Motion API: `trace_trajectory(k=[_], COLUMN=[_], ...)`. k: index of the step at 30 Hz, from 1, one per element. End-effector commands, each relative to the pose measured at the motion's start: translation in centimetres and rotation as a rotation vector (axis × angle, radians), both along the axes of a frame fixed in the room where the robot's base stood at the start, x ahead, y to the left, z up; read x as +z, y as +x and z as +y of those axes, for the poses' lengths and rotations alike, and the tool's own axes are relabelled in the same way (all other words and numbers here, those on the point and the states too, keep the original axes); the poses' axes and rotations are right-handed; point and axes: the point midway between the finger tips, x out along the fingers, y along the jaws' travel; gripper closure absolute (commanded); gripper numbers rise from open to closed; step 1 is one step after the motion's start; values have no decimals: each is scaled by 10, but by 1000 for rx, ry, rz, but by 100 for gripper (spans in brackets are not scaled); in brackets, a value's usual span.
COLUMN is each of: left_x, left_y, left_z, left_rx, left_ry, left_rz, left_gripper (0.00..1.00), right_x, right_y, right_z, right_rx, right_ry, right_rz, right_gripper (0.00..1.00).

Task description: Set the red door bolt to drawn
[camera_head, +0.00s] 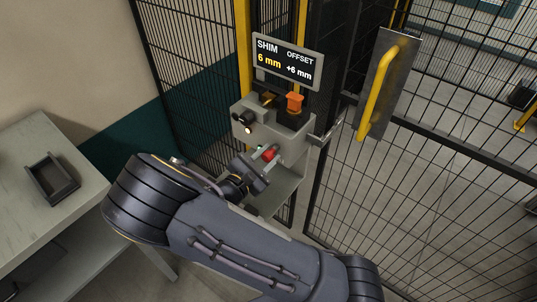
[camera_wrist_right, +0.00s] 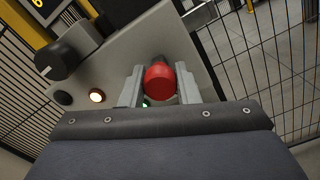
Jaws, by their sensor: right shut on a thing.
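The red knob of the door bolt (camera_head: 269,154) is on the front of the grey control box, low and to the right. In the right wrist view the red knob (camera_wrist_right: 159,80) sits between the two grey fingers. My right gripper (camera_head: 262,156) is shut on it, reaching in from the lower left in the head view. The bolt's shaft and its far end are mostly hidden, so I cannot tell how far it is drawn. My left gripper is not in view.
The grey box (camera_head: 243,117) carries a black knob (camera_wrist_right: 66,56), a lit button (camera_wrist_right: 96,95) and an orange part (camera_head: 295,102) on top. A sign (camera_head: 287,62) stands above. The mesh door with its yellow handle (camera_head: 378,92) is right. A table (camera_head: 25,150) with a tray (camera_head: 38,185) is left.

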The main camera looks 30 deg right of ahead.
Motion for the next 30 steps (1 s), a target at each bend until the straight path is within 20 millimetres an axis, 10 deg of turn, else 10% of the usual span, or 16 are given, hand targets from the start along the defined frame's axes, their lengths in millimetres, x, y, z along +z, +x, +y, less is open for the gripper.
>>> trace_trajectory(k=[16,17,21,30], left_x=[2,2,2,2], left_y=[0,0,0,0], left_z=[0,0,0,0], left_rx=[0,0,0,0], left_ry=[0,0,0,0], left_rz=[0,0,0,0], left_gripper=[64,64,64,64], right_x=[-1,-1,-1,-1], right_y=[-15,-15,-15,-15], right_z=[37,37,36,37], right_rx=[3,3,2,2], right_ry=[3,2,2,1], right_rz=[1,2,1,1], right_gripper=[100,68,49,49])
